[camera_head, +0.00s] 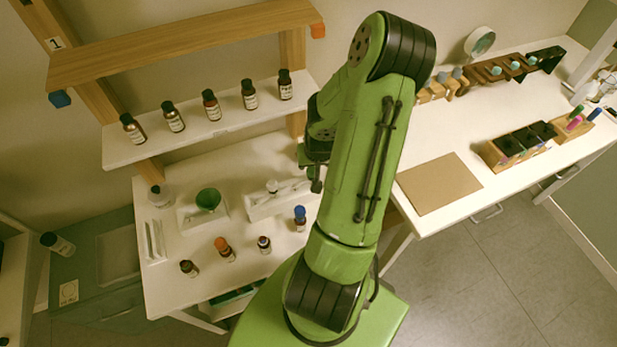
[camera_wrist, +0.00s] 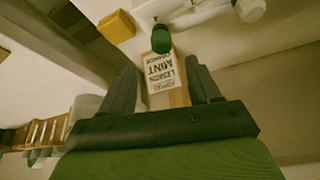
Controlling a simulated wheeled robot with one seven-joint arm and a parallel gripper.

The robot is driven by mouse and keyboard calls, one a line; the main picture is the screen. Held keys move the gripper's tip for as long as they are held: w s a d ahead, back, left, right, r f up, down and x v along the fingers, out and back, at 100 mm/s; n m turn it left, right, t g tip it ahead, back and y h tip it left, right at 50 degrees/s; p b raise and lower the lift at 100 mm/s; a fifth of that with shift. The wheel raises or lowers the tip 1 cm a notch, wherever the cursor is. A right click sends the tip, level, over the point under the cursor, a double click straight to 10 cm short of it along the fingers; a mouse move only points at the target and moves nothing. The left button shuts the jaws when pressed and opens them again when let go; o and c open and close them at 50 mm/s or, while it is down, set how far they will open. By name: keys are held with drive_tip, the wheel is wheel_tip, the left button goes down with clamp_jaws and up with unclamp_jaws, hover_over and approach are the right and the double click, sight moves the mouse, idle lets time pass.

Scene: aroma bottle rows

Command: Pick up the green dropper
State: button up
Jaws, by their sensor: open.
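In the wrist view, a green cap or bulb (camera_wrist: 161,40) shows at the far end of a brown piece with a white label (camera_wrist: 164,72) reading "MINT" in inverted letters. I take the green part to be the green dropper. My gripper (camera_wrist: 162,76) is open, with one dark finger on each side of the labelled piece. I cannot tell whether the fingers touch it. In the head view, my gripper (camera_head: 312,172) is beside my green arm, above the right side of the white bench. No green dropper is clear there; my arm may hide it.
Several dark-capped bottles (camera_head: 212,105) stand on the white shelf. A yellow block (camera_wrist: 117,26) shows in the wrist view.

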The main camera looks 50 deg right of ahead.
sight(312, 170)
drive_tip(key=x, duration=0.5)
drive_tip(key=shift+d, duration=0.1)
drive_tip(key=x, duration=0.5)
drive_tip(key=shift+a+f, duration=0.1)
drive_tip(key=shift+a, duration=0.2)
drive_tip(key=shift+c, duration=0.2)
drive_tip(key=c, duration=0.6)
